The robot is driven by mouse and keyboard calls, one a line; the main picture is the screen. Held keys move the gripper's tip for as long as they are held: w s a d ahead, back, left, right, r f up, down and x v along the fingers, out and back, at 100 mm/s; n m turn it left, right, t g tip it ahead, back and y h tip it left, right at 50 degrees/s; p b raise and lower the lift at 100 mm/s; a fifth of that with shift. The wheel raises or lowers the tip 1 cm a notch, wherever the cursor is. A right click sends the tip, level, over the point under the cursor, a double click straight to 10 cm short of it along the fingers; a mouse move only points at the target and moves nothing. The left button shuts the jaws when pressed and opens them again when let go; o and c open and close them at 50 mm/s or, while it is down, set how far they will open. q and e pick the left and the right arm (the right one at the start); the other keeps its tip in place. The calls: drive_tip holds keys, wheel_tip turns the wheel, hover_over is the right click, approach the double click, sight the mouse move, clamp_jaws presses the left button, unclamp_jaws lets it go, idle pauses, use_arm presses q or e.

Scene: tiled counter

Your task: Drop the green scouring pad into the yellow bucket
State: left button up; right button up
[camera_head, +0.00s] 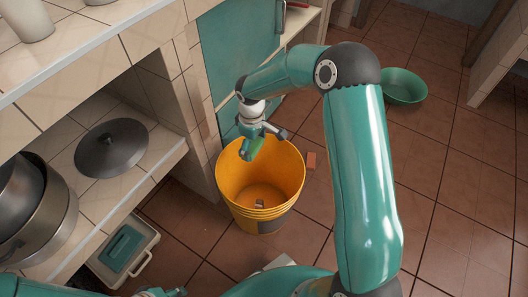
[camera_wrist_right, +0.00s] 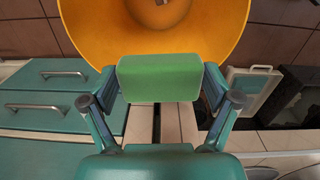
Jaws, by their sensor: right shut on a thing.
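The green scouring pad (camera_wrist_right: 160,78) is between the fingers of my right gripper (camera_wrist_right: 160,90), which is shut on it. In the head view the right gripper (camera_head: 257,136) holds the pad (camera_head: 254,147) over the back part of the yellow bucket's opening. The yellow bucket (camera_head: 236,196) stands upright on the floor, and its wide mouth also shows in the right wrist view (camera_wrist_right: 90,28). A small greyish thing (camera_head: 260,203) is at the bucket's bottom. My left gripper (camera_head: 160,292) shows only in part at the bottom edge, and its fingers are unclear.
A tiled counter with a lower shelf (camera_head: 108,190) stands left, bearing a dark lid (camera_head: 112,147) and metal pots (camera_head: 35,215). A teal-and-white box (camera_head: 124,250) is on the floor below. A green bowl (camera_head: 403,86) sits farther right.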

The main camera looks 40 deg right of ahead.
drive_tip(key=s+d+f+n+b, duration=0.1)
drive_tip(key=d+f+n+b, duration=0.2)
drive_tip(key=f, duration=0.8)
drive_tip(key=shift+s+d+f+b, duration=0.2)
drive_tip(key=shift+s+d+b, duration=0.1)
drive_tip(key=shift+d+b, duration=0.25)
drive_tip(key=o, duration=0.7)
